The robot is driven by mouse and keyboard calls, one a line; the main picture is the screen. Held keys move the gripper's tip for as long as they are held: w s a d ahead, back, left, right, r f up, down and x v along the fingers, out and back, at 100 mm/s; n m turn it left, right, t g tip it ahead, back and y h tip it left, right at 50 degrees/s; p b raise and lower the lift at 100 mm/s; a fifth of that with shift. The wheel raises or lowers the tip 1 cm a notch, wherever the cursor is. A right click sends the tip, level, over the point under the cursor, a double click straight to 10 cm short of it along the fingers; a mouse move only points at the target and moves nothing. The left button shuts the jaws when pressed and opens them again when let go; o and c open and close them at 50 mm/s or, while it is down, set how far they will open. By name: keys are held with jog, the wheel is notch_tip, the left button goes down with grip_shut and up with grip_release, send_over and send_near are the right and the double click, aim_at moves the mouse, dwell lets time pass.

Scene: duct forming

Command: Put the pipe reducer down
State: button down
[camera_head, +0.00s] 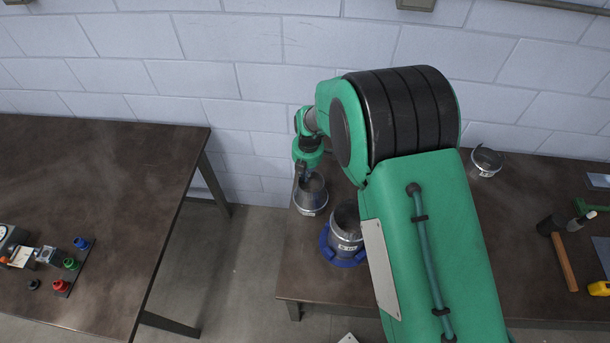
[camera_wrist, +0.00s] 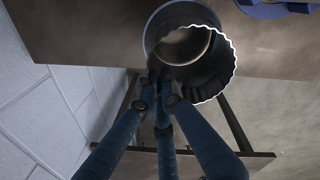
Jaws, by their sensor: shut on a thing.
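The pipe reducer (camera_head: 311,196) is a grey metal piece, at the left end of the right-hand table (camera_head: 302,262). In the wrist view the reducer (camera_wrist: 219,88) shows its open end with a bright wavy rim, and it overlaps the table edge. My gripper (camera_head: 302,172) is shut on the reducer's wall at its left side in the head view. The fingers (camera_wrist: 163,92) reach its near wall in the wrist view. Whether its underside touches the tabletop cannot be told.
A metal duct piece (camera_head: 346,238) stands in a blue ring (camera_head: 330,250) close to the reducer. Another metal piece (camera_head: 487,163) stands at the back right. A hammer (camera_head: 565,262) lies farther right. A floor gap separates the left table (camera_head: 120,190), which holds small coloured parts.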

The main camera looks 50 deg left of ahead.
jog(key=shift+f, duration=0.25)
jog(key=c, duration=1.9)
grip_release()
jog(key=shift+c, duration=0.2)
notch_tip(320, 180, up, 12)
jog(key=d+b, duration=0.1)
jog(key=shift+r, duration=0.1)
jog(key=shift+w, duration=0.1)
